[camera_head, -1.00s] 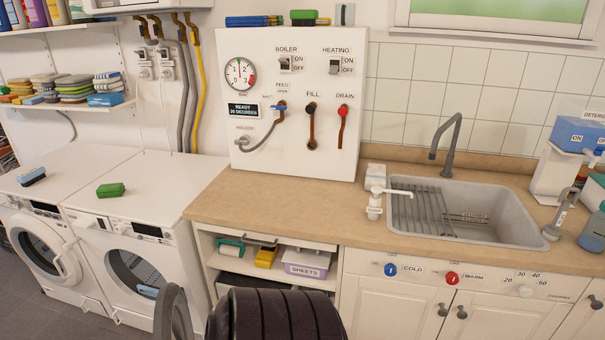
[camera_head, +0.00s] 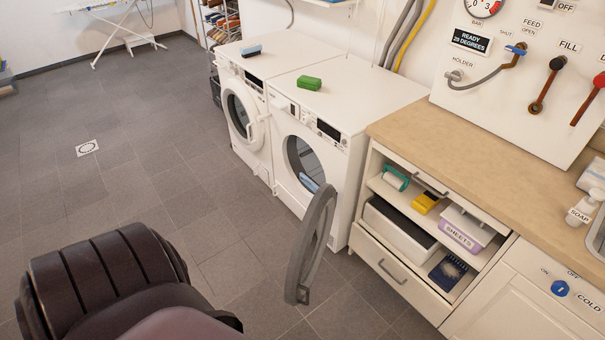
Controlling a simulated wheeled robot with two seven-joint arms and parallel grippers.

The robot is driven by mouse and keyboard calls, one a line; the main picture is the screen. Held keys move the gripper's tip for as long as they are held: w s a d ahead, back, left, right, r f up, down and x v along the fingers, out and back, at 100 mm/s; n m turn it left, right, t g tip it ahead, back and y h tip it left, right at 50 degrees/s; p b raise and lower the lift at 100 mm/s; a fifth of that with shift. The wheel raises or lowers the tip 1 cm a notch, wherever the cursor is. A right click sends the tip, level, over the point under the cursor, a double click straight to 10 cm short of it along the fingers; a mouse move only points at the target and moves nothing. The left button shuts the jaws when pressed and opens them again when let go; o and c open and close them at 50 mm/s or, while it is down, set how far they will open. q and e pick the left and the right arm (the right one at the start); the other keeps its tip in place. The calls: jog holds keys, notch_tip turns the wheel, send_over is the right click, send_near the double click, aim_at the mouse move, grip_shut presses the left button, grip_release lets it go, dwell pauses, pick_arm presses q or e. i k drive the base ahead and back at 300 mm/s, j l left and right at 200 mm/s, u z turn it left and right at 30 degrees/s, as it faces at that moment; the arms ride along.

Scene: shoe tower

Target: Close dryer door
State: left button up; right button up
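Two white front-loading machines stand side by side. The right machine (camera_head: 332,175) has its round grey door (camera_head: 303,240) swung wide open, sticking out toward me over the floor. Its dark round opening (camera_head: 303,160) shows, with something light blue at the lower rim. No label tells me which one is the dryer. Neither of my grippers shows. A dark ribbed part of my own body fills the lower left, apart from the open door in the picture.
A green block (camera_head: 309,83) and a blue brush-like item (camera_head: 251,51) lie on the machine tops. An open shelf cabinet (camera_head: 376,238) under the wooden counter (camera_head: 440,140) stands close right of the open door.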

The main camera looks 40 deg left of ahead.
aim_at(311, 239)
jog(key=u, duration=1.25)
